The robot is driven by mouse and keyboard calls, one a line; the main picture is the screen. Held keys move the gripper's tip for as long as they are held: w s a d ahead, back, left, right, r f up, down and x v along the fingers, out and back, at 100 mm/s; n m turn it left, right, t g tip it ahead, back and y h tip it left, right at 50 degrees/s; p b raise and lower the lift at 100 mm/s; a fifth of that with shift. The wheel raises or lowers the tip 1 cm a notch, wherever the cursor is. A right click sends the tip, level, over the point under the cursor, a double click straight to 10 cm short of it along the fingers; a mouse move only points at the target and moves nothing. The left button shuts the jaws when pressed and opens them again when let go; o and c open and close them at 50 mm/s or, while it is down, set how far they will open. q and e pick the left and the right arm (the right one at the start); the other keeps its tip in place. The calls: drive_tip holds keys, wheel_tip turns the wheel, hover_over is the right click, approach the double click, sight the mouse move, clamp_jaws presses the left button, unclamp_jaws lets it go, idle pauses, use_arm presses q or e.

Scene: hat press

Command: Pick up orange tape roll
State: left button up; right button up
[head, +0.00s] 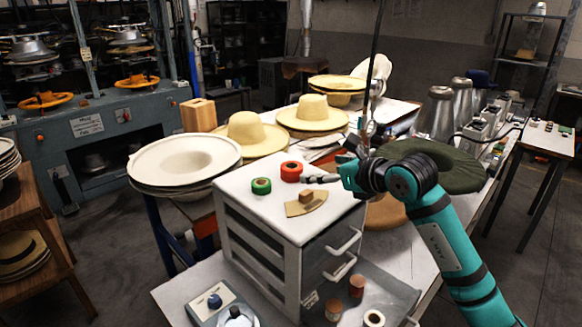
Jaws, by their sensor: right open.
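The orange tape roll (291,171), red-orange with a dark centre, lies flat on the white top of a small drawer cabinet (268,208). My right gripper (312,179) comes in from the right, just beside the roll and low over the cabinet top. It is open, with nothing seen in it. Whether a finger touches the roll is too small to tell. My left gripper is not in view.
A green tape roll (261,186) lies left of the orange one. A wooden block (306,197) sits on a tan curved piece (308,205) in front. A pale wide-brimmed hat (185,160) is left of the cabinet; a dark green hat (440,165) is right, behind my arm.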

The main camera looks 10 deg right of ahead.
drive_tip(key=p, duration=0.2)
approach(293, 167)
drive_tip(key=x, duration=0.4)
drive_tip(key=shift+s+d+f, duration=0.15)
drive_tip(key=shift+f, duration=0.1)
drive_tip(key=shift+w+f, duration=0.1)
drive_tip(key=shift+w, duration=0.1)
drive_tip(key=shift+w+a, duration=0.2)
drive_tip(key=x, duration=0.1)
drive_tip(key=p+x, duration=0.1)
drive_tip(key=x, duration=0.1)
drive_tip(key=p+x, duration=0.1)
drive_tip(key=shift+w+a+r, duration=0.2)
drive_tip(key=shift+w, duration=0.05)
drive_tip(key=shift+w+f, duration=0.2)
drive_tip(key=shift+w, duration=0.05)
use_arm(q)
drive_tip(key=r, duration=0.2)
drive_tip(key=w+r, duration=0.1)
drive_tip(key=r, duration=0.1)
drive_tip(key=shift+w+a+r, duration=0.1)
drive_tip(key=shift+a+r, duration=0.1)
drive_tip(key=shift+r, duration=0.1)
use_arm(e)
drive_tip(key=shift+s, duration=0.1)
drive_tip(key=shift+c, duration=0.4)
drive_tip(key=shift+c, duration=1.2)
drive_tip(key=c, duration=0.9)
